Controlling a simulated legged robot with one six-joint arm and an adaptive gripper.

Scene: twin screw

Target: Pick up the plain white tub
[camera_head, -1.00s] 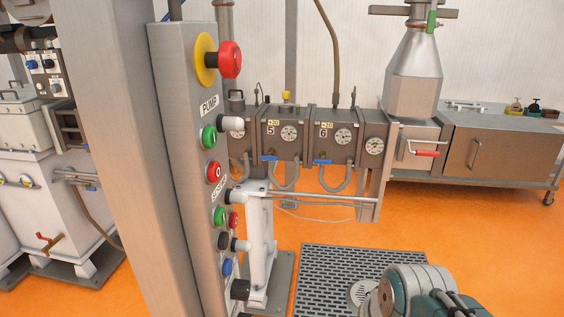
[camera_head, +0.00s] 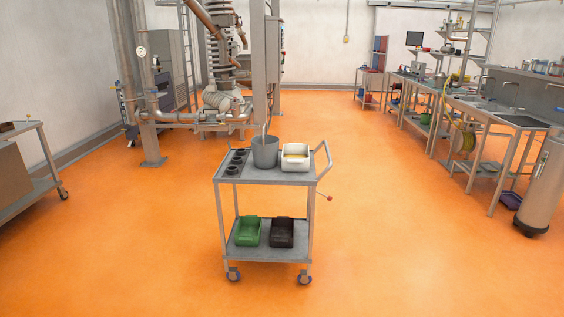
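A white tub (camera_head: 295,163) sits on the top shelf of a grey metal cart (camera_head: 247,181), near the cart's handle on the right. Something yellowish shows at its open top, too small to tell what. A grey bucket (camera_head: 265,153) with a stick or handle standing in it is just left of the tub. My gripper is not in this view.
Several small dark round parts (camera_head: 233,170) stand left of the bucket. A green bin (camera_head: 248,233) and a dark bin (camera_head: 281,232) are on the lower shelf. Orange floor around the cart is clear. Workbenches (camera_head: 508,117) line the right; machinery stands behind.

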